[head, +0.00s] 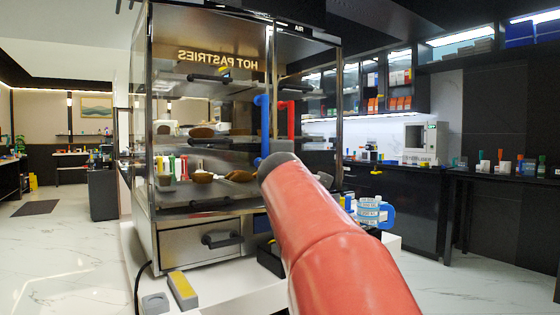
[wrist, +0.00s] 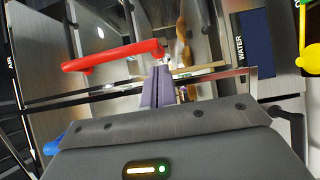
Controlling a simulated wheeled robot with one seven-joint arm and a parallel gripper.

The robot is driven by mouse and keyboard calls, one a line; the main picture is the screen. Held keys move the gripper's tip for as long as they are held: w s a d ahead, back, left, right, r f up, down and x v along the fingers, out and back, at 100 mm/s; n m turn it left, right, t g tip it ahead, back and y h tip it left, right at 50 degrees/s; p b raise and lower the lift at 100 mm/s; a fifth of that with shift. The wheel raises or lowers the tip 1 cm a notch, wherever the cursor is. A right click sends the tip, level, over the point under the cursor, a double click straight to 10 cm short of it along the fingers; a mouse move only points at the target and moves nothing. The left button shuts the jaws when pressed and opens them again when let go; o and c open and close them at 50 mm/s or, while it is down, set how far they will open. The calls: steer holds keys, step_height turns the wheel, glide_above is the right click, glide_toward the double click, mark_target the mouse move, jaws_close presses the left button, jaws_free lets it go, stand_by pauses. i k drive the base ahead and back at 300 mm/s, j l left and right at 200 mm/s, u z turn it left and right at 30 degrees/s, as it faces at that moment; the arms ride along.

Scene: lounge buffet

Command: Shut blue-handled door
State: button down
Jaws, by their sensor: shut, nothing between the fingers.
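The blue handle (head: 262,125) stands upright on the front of the glass pastry cabinet (head: 200,205). I cannot tell how far its glass door stands from the frame. A red handle (head: 291,119) is just right of it; it also shows in the wrist view (wrist: 112,57), left of and beyond my fingers. My gripper (wrist: 159,72) is shut and empty, its grey-purple fingers pointing at the cabinet front. In the head view my red arm hides the gripper. A blue piece (wrist: 52,146), perhaps the blue handle, shows at the lower left of the wrist view, partly hidden.
Pastries and small bottles sit on the cabinet shelves. A drawer with a black handle (head: 222,241) is below. A grey and yellow block (head: 183,290) lies on the white counter in front. A blue-handled mug (head: 370,212) stands to the right.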

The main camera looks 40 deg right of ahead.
mark_target(262, 100)
steer(key=k+l+u, duration=0.1)
steer(key=k+l+z, duration=0.25)
steer(key=l+z, duration=0.2)
steer(key=l, duration=0.25)
steer(key=l+z, duration=0.25)
steer(key=l, duration=0.15)
steer(key=k, duration=0.05)
